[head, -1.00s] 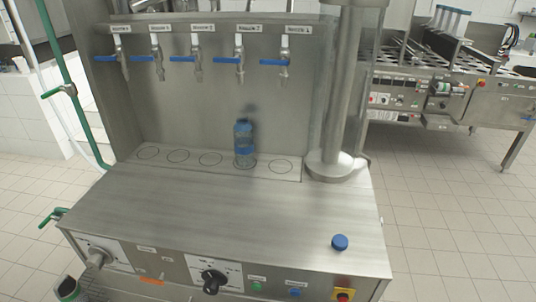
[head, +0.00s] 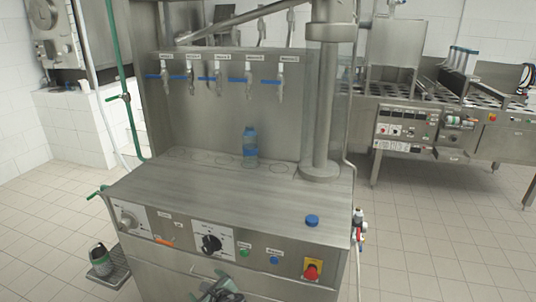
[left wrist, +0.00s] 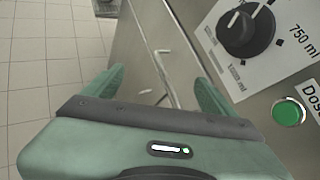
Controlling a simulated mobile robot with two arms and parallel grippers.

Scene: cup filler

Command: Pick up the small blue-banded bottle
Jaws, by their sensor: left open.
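The small blue-banded bottle (head: 250,146) stands upright under one of the nozzles at the back of the steel filling machine's top. It is clear and bluish with a blue band. A blue cap (head: 312,220) lies apart from it near the front right of the machine top. My left gripper (head: 215,287) is low at the bottom of the head view, in front of the machine's front panel and far from the bottle. In the left wrist view its two green fingers (left wrist: 160,90) are spread with nothing between them. My right gripper is in neither view.
Several nozzles with blue handles (head: 249,82) hang above the bottle row. A thick steel column (head: 321,100) stands right of the bottle. The front panel has knobs, buttons and a red emergency stop (head: 312,271). The machine top (head: 220,195) is mostly clear.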

